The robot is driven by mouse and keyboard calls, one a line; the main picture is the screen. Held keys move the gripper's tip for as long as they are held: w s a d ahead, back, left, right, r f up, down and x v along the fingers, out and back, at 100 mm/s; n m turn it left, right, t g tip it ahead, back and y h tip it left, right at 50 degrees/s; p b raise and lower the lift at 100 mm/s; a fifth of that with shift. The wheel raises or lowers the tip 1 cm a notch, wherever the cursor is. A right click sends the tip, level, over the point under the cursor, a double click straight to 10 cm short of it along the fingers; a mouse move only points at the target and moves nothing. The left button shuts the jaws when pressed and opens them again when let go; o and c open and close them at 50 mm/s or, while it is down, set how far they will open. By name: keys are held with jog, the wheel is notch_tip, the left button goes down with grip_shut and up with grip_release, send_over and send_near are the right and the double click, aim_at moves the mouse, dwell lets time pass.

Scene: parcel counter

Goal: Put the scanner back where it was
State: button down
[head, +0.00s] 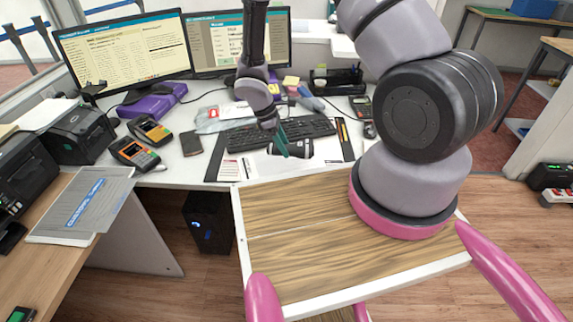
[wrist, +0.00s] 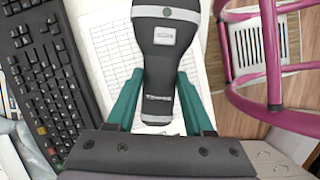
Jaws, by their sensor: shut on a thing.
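The scanner (wrist: 163,55) is dark grey with light grey edging and a pale button. In the wrist view its handle lies between the green fingers of my gripper (wrist: 157,98), which is shut on it. In the head view my gripper (head: 282,143) is over the front part of the desk, in front of the keyboard. The scanner (head: 301,148) shows there as a small dark shape beside the green finger. Papers lie beneath it; I cannot tell how far above them it is. No empty scanner stand is clearly made out.
A black keyboard (head: 300,129) lies behind my gripper, with a printed sheet (wrist: 106,38) under the scanner. Card terminals (head: 133,153), a dark phone (head: 192,144) and two monitors (head: 125,49) stand to the left and back. A black desk organiser (head: 338,80) stands behind the keyboard.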

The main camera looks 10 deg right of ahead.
aim_at(288, 169)
jog(key=shift+a+f, duration=0.1)
jog(key=shift+f, duration=3.3)
jog(key=shift+c, duration=1.4)
grip_release()
jog(key=shift+f, duration=0.1)
